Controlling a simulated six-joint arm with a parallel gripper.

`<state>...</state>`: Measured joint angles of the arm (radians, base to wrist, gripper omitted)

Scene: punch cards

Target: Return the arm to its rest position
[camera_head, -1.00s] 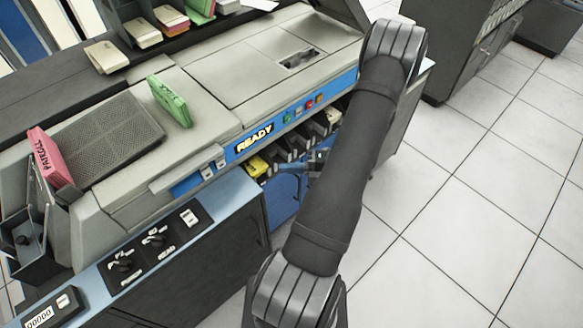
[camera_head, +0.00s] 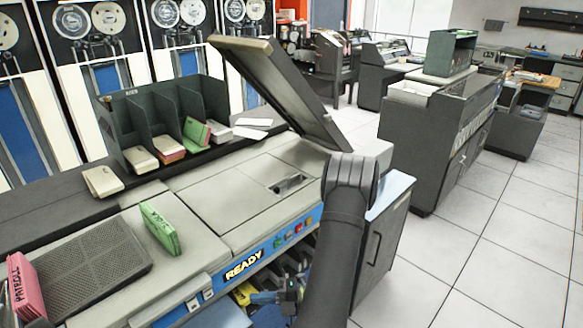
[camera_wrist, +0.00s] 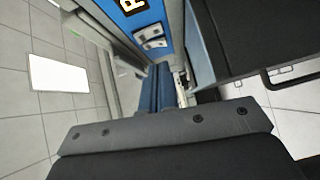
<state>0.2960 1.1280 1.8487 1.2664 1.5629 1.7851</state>
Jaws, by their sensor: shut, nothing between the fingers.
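My arm rises from the bottom of the head view, bends at a joint in front of the card machine (camera_head: 205,205), and hides part of its front. My gripper (camera_head: 287,294) is small and partly hidden in the head view, low beside the arm and close to the machine's blue front. The wrist view shows my gripper (camera_wrist: 160,82) from behind its dark mount; it is shut, with nothing seen held in it.
A pink card deck (camera_head: 27,288) and a green deck (camera_head: 160,228) sit on the machine. A dark rack (camera_head: 125,118) with several decks stands behind. The machine's lid (camera_head: 285,95) is raised. A grey cabinet (camera_head: 383,245) stands right of the arm; tiled floor (camera_head: 450,265) beyond is clear.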

